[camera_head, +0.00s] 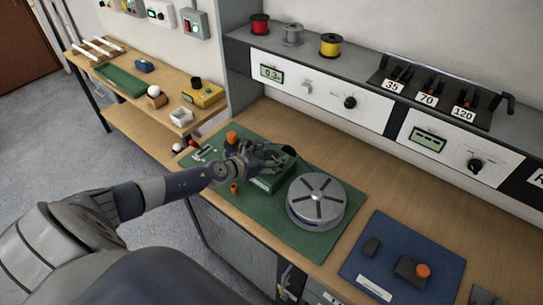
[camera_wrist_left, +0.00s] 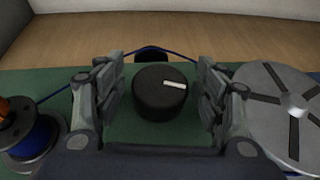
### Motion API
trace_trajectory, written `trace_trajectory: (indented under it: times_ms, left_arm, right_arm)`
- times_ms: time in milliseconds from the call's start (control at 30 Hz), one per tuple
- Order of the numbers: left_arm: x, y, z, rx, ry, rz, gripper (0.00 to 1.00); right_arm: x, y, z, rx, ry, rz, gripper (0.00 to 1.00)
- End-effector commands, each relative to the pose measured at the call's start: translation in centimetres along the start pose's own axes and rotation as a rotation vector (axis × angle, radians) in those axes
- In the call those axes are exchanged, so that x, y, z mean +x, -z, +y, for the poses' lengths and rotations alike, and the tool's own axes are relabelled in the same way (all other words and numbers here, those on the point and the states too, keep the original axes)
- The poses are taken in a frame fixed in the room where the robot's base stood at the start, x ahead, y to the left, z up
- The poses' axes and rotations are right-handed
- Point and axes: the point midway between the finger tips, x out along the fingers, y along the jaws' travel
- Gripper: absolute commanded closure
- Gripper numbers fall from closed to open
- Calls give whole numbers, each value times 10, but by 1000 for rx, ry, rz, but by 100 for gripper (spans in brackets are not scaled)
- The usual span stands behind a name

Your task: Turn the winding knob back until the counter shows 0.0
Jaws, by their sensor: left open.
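The winding knob (camera_wrist_left: 162,92) is round and black with a white pointer bar. In the left wrist view it stands between the two fingers of my left gripper (camera_wrist_left: 160,80), with a gap on each side. In the head view my left gripper (camera_head: 272,157) is over a green box (camera_head: 268,183) on the green mat (camera_head: 284,221), and it hides the knob. The gripper is open and holds nothing. A small display (camera_head: 271,73) on the white panel reads what looks like 0.3; the digits are small. My right gripper is not in view.
A silver slotted disc (camera_head: 317,200) stands close right of the gripper. A blue wire runs behind the knob from a spool (camera_wrist_left: 30,140) at the left. A blue mat (camera_head: 400,258) with small parts lies at right. Wire reels (camera_head: 330,45) stand on the shelf.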

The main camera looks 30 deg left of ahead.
Motion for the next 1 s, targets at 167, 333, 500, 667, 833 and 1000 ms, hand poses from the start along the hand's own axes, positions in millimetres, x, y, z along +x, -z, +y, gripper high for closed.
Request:
trace_trajectory:
  times_ms: [167,333,500,667,833,1000]
  left_arm:
    - [0,0,0,1,0,0,36]
    - [0,0,0,0,0,0,65]
    - [0,0,0,0,0,0,81]
    - [0,-1,0,-1,-4,0,81]
    - [-1,-2,0,-8,-25,0,81]
    - [-1,-3,-1,-29,-70,1,81]
  right_arm:
    - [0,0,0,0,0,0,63]
    - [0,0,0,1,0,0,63]
    - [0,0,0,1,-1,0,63]
    - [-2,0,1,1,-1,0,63]
    - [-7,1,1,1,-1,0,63]
    - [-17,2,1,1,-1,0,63]
